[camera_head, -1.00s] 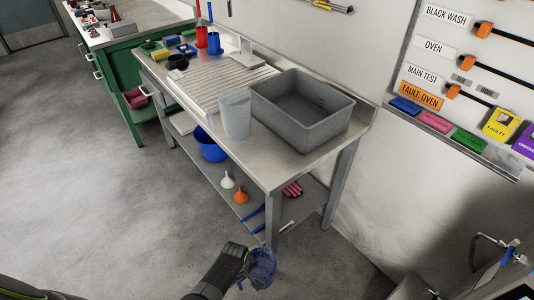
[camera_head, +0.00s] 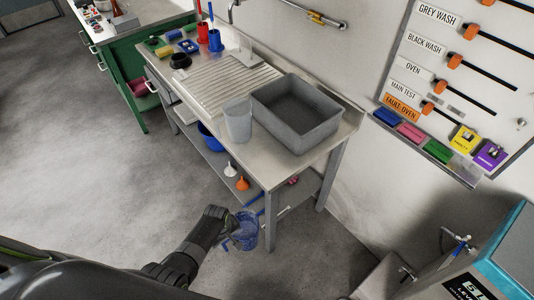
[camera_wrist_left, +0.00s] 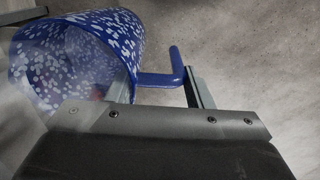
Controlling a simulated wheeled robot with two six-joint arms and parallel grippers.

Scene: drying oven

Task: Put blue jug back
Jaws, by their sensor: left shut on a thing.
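The blue jug is speckled with white and translucent-looking; it shows in the head view (camera_head: 245,232) in front of the steel bench's near leg. In the left wrist view the blue jug (camera_wrist_left: 85,50) fills the upper left, with its mouth toward the camera and its blue handle reaching right. My left gripper (camera_head: 228,240) is shut on the jug's handle and holds it in the air, below the height of the bench top. In the left wrist view the gripper's fingers (camera_wrist_left: 162,88) stand on either side of the handle. My right gripper is not in view.
The steel bench (camera_head: 262,165) holds a grey basin (camera_head: 325,135), a clear jug (camera_head: 238,122) and red and blue containers. Its lower shelf holds a blue bowl (camera_head: 207,138) and two funnels. A teal-topped machine (camera_head: 510,255) stands at the lower right. Floor at left is clear.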

